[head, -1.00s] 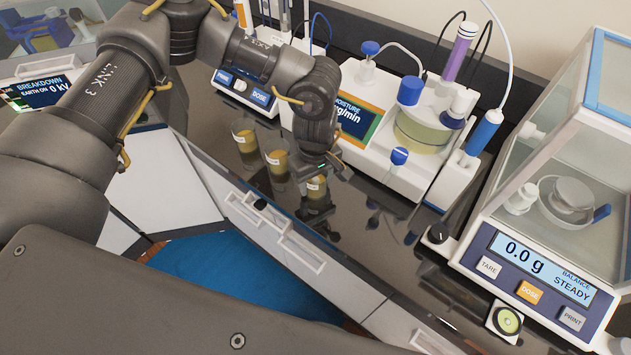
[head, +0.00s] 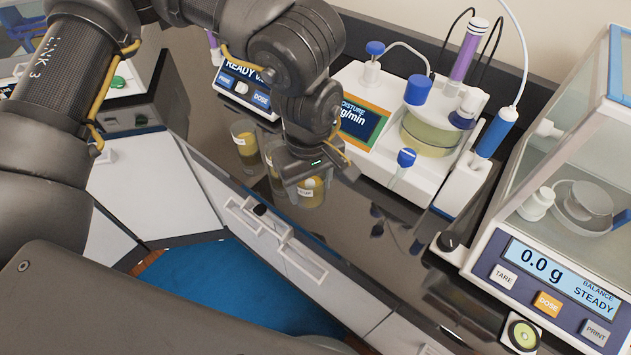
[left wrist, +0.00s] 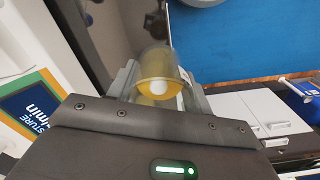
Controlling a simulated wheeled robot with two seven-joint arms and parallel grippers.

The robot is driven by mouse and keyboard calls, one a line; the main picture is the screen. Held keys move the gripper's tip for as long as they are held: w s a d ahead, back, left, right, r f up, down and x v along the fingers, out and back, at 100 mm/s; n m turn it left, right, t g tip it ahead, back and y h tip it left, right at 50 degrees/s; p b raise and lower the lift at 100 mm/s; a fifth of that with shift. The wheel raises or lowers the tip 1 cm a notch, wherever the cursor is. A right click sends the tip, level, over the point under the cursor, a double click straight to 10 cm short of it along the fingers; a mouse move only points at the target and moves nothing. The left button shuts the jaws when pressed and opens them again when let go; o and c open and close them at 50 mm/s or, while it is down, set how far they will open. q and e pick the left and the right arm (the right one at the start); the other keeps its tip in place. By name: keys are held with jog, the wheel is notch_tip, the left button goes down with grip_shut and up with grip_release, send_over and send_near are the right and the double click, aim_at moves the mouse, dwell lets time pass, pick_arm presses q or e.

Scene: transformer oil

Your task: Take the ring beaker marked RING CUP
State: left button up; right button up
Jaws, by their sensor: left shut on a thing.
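Several small clear beakers of amber liquid with white labels stand in a row on the dark glossy bench; the label text is too small to read, so I cannot tell which is marked RING CUP. The nearest beaker (head: 311,194) is at my left gripper (head: 305,178), which is shut on it from above. In the left wrist view the held beaker (left wrist: 158,66) sits between the two fingers of the left gripper (left wrist: 160,88). A second beaker (head: 244,136) is behind to the left; a third (head: 275,158) is partly hidden by the gripper. My right gripper is not in view.
The moisture instrument (head: 385,130) with its glass vessel stands behind and right of the beakers. A balance (head: 545,270) reading 0.0 g is at the right. A dosing unit (head: 243,88) is behind. Bench (head: 365,235) right of the held beaker is clear.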

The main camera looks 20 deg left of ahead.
pick_arm(q)
jog(key=s+r, duration=0.1)
jog(key=s, duration=0.1)
jog(key=s+r+b, duration=0.1)
jog(key=s, duration=0.3)
jog(key=shift+s+d+r, duration=0.2)
jog(key=shift+d+r, duration=0.1)
jog(key=shift+r, duration=0.1)
